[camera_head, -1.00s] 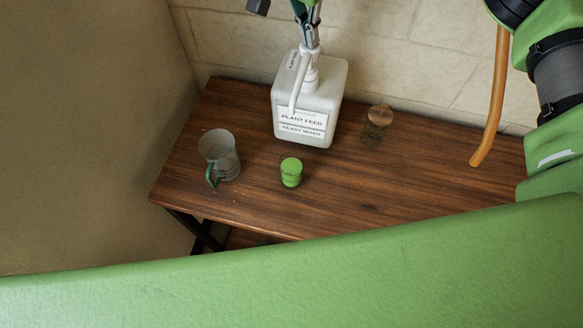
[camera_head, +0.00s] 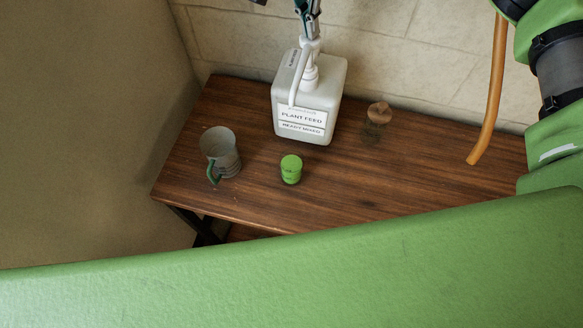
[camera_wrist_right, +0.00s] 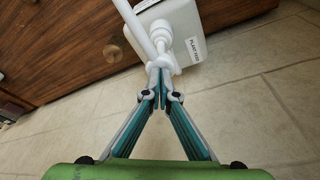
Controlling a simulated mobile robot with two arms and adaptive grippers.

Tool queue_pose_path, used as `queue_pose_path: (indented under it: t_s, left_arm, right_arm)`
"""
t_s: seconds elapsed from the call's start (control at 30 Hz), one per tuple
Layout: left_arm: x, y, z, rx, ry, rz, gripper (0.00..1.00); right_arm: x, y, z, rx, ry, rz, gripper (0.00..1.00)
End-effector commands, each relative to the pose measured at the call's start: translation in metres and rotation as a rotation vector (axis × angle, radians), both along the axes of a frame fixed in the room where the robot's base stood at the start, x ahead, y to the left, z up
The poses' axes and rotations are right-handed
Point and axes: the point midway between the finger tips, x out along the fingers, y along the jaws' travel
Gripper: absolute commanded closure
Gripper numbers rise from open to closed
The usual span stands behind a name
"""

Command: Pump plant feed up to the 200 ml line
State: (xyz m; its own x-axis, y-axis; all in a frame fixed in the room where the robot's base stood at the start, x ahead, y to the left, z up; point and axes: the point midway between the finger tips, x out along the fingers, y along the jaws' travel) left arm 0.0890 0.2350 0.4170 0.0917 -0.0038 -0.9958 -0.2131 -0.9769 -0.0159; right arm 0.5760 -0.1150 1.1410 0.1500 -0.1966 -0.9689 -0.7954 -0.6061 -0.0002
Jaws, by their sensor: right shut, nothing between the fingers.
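The white plant feed container (camera_head: 334,92), with "PLANT FEED READY MIXED" on its label, stands upright at the back of the wooden table. My right gripper (camera_head: 309,36) is shut and empty, pointing down at the top of the pump head. In the wrist view its fingertips (camera_wrist_right: 165,68) meet at the pump head, seemingly touching it. A grey translucent jug (camera_head: 222,150) with a green handle stands at the table's left; its lines and any liquid cannot be made out. My left gripper is not seen.
A small green lidded pot (camera_head: 291,169) stands between jug and container. A glass jar with a wooden stopper (camera_head: 379,114) stands right of the container. An orange-brown hose-like piece (camera_head: 490,100) hangs at the right. The table (camera_head: 440,160) is bare at right.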

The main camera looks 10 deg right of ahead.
Motion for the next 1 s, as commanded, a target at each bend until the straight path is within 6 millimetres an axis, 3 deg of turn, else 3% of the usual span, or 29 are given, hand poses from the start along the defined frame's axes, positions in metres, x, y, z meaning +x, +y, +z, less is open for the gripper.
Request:
queue_pose_path:
  t_s: [1.0]
  left_arm:
    - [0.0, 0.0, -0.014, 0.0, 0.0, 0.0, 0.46]
  right_arm:
    - [-0.001, 0.0, -0.021, -0.001, 0.003, -0.001, 1.0]
